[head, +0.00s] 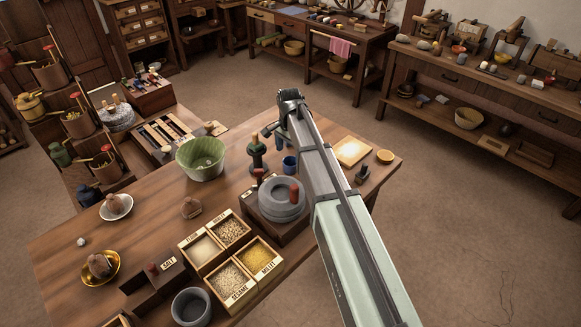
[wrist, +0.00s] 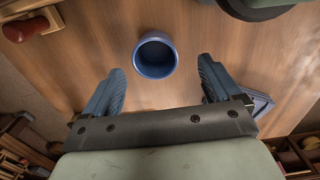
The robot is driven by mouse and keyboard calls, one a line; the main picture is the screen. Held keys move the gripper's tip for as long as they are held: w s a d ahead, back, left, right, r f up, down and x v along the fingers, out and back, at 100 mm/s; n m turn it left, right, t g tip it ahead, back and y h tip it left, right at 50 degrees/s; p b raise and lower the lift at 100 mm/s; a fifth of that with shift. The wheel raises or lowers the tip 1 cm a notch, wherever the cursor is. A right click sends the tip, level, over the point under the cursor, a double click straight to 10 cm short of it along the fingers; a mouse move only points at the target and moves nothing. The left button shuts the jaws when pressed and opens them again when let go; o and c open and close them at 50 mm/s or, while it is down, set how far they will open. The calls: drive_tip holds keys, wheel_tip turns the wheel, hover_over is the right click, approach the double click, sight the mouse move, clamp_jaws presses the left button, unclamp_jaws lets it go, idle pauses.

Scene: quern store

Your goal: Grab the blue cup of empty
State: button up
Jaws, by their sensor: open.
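The blue cup (head: 290,165) stands upright on the wooden table (head: 150,213), beside the grey stone quern, partly next to my arm in the head view. In the wrist view the cup (wrist: 155,55) shows its open mouth and looks empty inside. My gripper (wrist: 161,72) is open, with one finger on each side of the picture and the cup ahead between them, not touching either finger. In the head view the gripper (head: 273,130) is above the table near the cup, and my arm hides part of it.
The quern (head: 283,201) with a red handle stands in front of the cup. Labelled grain boxes (head: 228,232) and a grey pot (head: 191,308) fill the near side.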

sight(290, 162)
drive_tip(key=shift+s+d+f, duration=0.1)
drive_tip(key=shift+s+f, duration=0.05)
drive_tip(key=shift+f, duration=1.2)
drive_tip(key=shift+s+d+f, duration=0.1)
drive_tip(key=shift+f, duration=1.2)
drive_tip(key=c, duration=1.1)
drive_tip(key=shift+c, duration=0.2)
